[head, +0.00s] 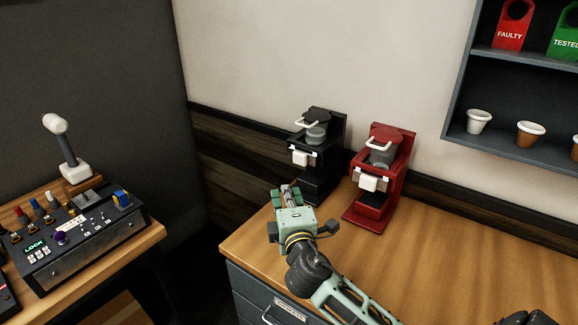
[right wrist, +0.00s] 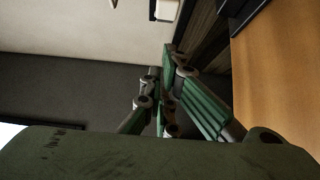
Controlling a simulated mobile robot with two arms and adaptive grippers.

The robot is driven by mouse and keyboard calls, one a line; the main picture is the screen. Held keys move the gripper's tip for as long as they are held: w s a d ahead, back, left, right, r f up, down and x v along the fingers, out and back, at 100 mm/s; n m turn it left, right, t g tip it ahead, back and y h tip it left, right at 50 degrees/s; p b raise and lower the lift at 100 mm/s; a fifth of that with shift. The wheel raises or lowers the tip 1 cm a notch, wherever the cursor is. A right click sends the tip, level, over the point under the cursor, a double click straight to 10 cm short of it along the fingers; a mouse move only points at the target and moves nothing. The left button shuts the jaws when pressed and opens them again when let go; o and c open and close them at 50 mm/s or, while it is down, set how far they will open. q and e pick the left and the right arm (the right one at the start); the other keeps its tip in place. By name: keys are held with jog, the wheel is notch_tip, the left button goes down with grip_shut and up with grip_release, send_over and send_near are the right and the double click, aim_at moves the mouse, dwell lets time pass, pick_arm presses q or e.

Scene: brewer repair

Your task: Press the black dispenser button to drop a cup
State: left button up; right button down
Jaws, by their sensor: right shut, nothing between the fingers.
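A black dispenser-like machine (head: 322,170) stands at the back left of the wooden counter, with a grey round container at its top and a pale block on its front. I cannot make out a separate black button on it. A red machine (head: 383,185) of the same shape stands to its right. My right gripper (head: 289,191) is shut and empty, in front of and slightly left of the black machine, with a visible gap below the pale block. Its green fingers (right wrist: 168,85) also show in the right wrist view. My left gripper is not in view.
The counter (head: 460,250) is clear right of the red machine. A wall shelf (head: 500,150) holds a white cup (head: 479,121), a brown cup (head: 531,135) and tags.

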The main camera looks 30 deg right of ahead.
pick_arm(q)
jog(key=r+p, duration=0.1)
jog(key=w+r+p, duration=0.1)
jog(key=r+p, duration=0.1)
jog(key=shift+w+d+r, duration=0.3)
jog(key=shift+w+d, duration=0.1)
pick_arm(e)
jog(key=s+d+x, duration=0.1)
jog(key=d+x, duration=0.1)
jog(key=x, duration=1)
jog(key=shift+w+d, duration=0.3)
jog(key=shift+d, duration=0.3)
jog(key=shift+f, duration=0.1)
